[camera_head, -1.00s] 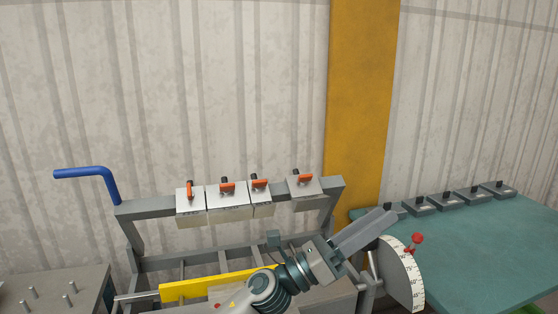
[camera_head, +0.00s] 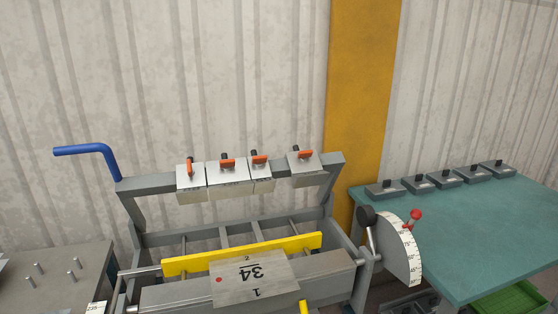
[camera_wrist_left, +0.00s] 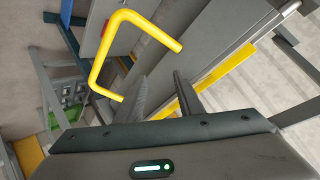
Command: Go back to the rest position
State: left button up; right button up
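My left gripper (camera_wrist_left: 168,95) shows in the left wrist view with its two fingers apart and nothing between them. A yellow bar handle (camera_wrist_left: 133,48) is just beyond the fingers; I cannot tell whether it touches one. No gripper can be made out in the head view. The panel bender (camera_head: 200,292) stands at the bottom middle of the head view. A metal sheet marked 34 (camera_head: 252,278) lies on it in front of a yellow bar (camera_head: 245,254). Several clamp blocks with orange levers (camera_head: 227,172) sit on its raised beam.
A teal table (camera_head: 460,240) at right carries several dark blocks (camera_head: 445,177). A white angle scale (camera_head: 402,258) with a red knob stands before it. A green crate (camera_head: 508,300) is at the lower right. A grey pegged table (camera_head: 60,290) is at left; a blue handle (camera_head: 85,149) sticks out.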

pick_arm(q)
jog(key=s+a+f+n+g, duration=0.2)
jog(key=s+f+g, duration=0.1)
jog(key=s, duration=0.5)
jog(key=s+a+f+n+g, duration=0.2)
jog(key=s+a+f, duration=0.15)
jog(key=s, duration=0.45)
jog(key=s+a+f+n+g, duration=0.2)
jog(key=s+f+g, duration=0.1)
jog(key=s, duration=0.5)
notch_tip(320, 180, down, 30)
jog(key=s+g, duration=0.1)
jog(key=s, duration=0.1)
jog(key=s+a+f+g, duration=0.1)
jog(key=s+a+f, duration=0.1)
jog(key=s+f, duration=1.5)
jog(key=shift+s+a+m+g+y+b, duration=0.3)
jog(key=shift+s+m+y+b, duration=0.05)
jog(key=shift+s+m+y, duration=0.1)
